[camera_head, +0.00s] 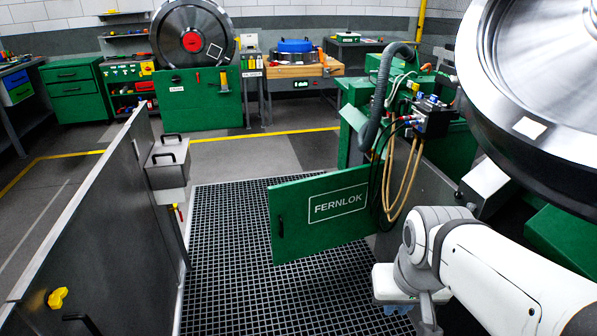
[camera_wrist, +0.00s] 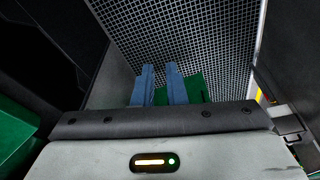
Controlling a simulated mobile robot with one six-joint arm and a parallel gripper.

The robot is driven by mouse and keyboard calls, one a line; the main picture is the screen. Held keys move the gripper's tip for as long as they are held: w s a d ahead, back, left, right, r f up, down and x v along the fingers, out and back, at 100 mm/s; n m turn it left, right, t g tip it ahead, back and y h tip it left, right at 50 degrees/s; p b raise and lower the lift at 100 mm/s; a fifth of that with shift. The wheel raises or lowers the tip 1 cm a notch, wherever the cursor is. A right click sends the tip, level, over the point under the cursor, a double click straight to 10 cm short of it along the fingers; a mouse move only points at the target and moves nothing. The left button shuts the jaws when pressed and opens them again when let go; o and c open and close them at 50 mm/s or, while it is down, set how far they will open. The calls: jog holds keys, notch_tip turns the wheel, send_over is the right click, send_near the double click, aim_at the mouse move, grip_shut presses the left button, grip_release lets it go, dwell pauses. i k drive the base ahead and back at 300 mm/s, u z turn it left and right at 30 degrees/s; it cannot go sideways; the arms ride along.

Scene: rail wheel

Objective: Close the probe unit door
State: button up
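The probe unit door (camera_head: 300,238) is a green panel with a FERNLOK label. It stands open, swung out over the floor grating, with a small dark handle (camera_head: 281,227) near its left edge. Its right end is by the green machine, partly behind hoses. My gripper (camera_head: 397,308) is low, right of and nearer than the door, apart from it and partly hidden by my wrist. In the wrist view its two blue fingers (camera_wrist: 160,70) are spaced apart with nothing between them. A green surface (camera_wrist: 193,90) shows beyond the fingers, perhaps the door.
Brown and black hoses (camera_head: 402,185) hang beside the door's right end. A large steel wheel (camera_head: 535,75) overhangs the right side. The floor grating (camera_head: 225,240) between wall and door is clear.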

aim_at(308, 215)
jog(key=u, duration=0.5)
jog(key=i, duration=2.15)
jog(key=z, duration=0.45)
jog(key=k, duration=0.9)
jog(key=z, duration=0.2)
jog(key=i, duration=0.9)
jog(key=u, duration=0.1)
